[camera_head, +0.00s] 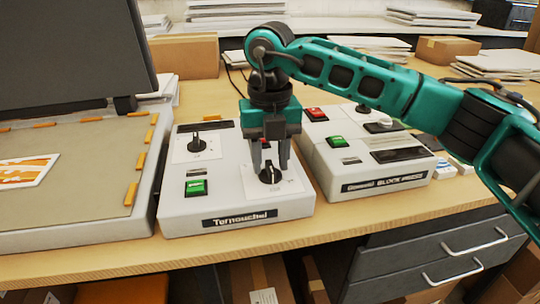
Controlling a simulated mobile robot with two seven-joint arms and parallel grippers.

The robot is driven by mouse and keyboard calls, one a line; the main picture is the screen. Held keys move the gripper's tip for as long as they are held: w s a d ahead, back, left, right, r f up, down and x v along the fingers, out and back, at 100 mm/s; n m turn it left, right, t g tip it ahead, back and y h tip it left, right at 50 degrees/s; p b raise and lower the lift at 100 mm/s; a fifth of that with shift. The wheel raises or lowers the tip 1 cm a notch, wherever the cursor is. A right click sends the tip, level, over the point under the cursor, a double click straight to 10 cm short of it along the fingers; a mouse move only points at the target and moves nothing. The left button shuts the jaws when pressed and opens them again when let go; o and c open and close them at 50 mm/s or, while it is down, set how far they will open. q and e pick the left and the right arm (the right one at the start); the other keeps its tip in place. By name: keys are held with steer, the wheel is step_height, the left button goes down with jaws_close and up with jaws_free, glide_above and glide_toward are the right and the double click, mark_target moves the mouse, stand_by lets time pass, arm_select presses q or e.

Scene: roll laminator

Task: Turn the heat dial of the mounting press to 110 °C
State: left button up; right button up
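The mounting press has a pale bed (75,165) on the left with a raised dark lid (70,50). Beside it is a light grey control box (175,212) with a name plate reading roughly "Ternouchel". A black dial (269,175) sits on a white scale plate at the box's front right; its scale figures are too small to read. My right gripper (270,168) points down over this dial, its two fingers apart on either side of the knob. Contact with the knob cannot be made out. My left gripper is not in view.
The control box also has a second black dial (196,143) at back left and a green switch (196,187). Cardboard boxes (185,54) and paper stacks lie behind. My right arm crosses above the second unit.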

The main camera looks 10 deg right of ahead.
mark_target(270, 164)
step_height(270, 164, up, 13)
steer(key=shift+p, duration=0.45)
steer(key=shift+f, duration=0.1)
